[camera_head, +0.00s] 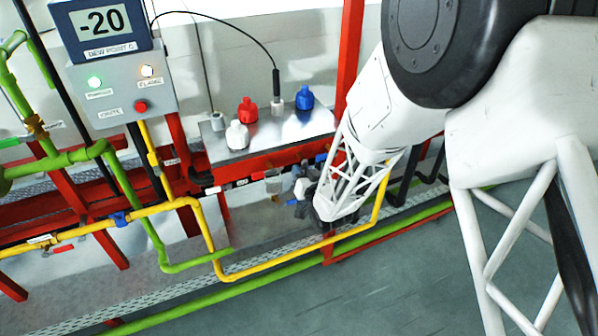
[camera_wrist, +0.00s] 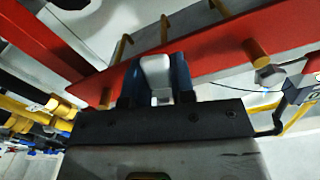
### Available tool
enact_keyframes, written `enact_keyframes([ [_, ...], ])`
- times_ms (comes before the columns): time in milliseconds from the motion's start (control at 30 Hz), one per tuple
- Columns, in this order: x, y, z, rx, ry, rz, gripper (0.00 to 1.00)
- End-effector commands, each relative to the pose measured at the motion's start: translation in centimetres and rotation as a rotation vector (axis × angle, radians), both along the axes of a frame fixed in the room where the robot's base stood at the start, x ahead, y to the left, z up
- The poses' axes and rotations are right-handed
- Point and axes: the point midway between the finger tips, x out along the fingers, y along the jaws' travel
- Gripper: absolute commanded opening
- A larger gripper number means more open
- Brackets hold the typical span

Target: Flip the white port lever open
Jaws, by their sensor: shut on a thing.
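The white port lever (camera_wrist: 156,72) shows in the wrist view as a rounded white piece between the two blue fingers of my gripper (camera_wrist: 157,80). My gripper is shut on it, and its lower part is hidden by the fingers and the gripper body. In the head view my gripper (camera_head: 307,196) is low, just below the red rail and in front of the wall. A small white piece at its left side looks like the lever (camera_head: 300,187), but it is too small to tell its angle.
A red beam (camera_wrist: 215,68) with brass-coloured stubs runs close behind the fingers. A yellow pipe (camera_head: 290,258) and a green pipe (camera_head: 200,305) pass below my gripper. A metal box (camera_head: 270,130) with red, white and blue knobs stands above. A blue valve handle (camera_head: 325,157) is nearby.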

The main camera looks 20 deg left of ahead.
Motion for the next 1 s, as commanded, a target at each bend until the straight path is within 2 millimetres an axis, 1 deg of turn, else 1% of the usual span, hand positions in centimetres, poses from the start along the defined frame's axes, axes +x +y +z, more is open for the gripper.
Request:
enact_keyframes([
  [200,0.45,-0.47,-0.05,-0.111,-0.114,-0.001,0.00],
  [433,0.65,-0.68,-0.03,-0.181,-0.184,0.000,0.00],
  [967,0.74,-0.74,-0.03,-0.202,-0.204,-0.001,0.00],
  [1000,0.74,-0.74,-0.03,-0.202,-0.204,-0.001,0.30],
])
